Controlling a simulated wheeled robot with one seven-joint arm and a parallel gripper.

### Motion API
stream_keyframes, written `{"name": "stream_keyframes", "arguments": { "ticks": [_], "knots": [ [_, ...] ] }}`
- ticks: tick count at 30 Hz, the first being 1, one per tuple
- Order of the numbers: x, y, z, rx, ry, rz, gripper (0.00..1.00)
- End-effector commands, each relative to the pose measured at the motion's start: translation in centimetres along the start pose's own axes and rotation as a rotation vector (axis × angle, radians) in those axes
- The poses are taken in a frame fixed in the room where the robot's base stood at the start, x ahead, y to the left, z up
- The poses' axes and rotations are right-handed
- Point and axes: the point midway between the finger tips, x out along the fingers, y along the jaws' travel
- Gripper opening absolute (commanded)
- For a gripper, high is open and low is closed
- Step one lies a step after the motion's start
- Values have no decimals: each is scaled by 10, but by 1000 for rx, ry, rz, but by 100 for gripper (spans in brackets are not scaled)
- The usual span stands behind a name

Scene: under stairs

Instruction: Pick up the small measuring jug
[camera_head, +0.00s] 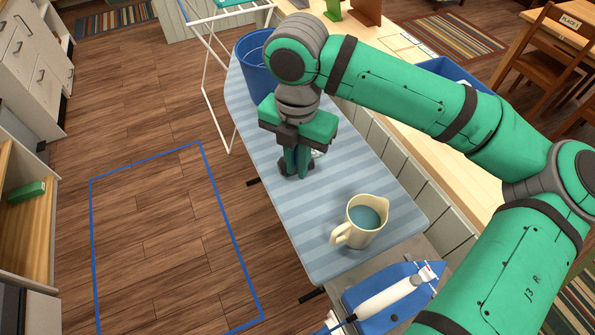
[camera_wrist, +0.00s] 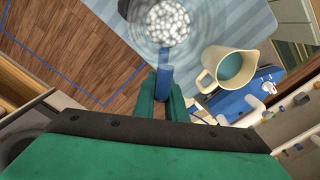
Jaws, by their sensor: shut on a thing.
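My gripper (camera_head: 298,168) is over the striped ironing board and shut on the blue handle of a clear jug. In the wrist view the green fingers (camera_wrist: 166,92) close on this handle (camera_wrist: 165,78). The clear jug (camera_wrist: 165,24), which I take for the small measuring jug, holds white pellets. In the head view it is mostly hidden behind my gripper. I cannot tell whether it touches the board. A larger cream jug (camera_head: 361,222) with blue-grey liquid stands apart, nearer the board's front end; the wrist view also shows it (camera_wrist: 232,66).
The striped ironing board (camera_head: 316,256) carries a blue bucket (camera_head: 256,76) at its far end. A blue-and-white iron (camera_head: 392,292) rests at the near end. A white drying rack (camera_head: 207,62) stands at the back left. A blue outline (camera_head: 146,158) marks clear floor on the left.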

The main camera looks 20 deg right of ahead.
Motion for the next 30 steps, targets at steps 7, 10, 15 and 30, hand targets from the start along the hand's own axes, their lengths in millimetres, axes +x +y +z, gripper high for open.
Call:
{"name": "stream_keyframes", "arguments": {
  "ticks": [7, 10, 15, 30],
  "knots": [
    [-31, 2, -1, -4, -1, 1, 0],
    [-42, 2, -1, -3, -1, 1, 0],
    [-61, 0, 0, 0, -1, 0, 0],
    [-97, 0, 0, 0, 0, 0, 0]
  ]
}}
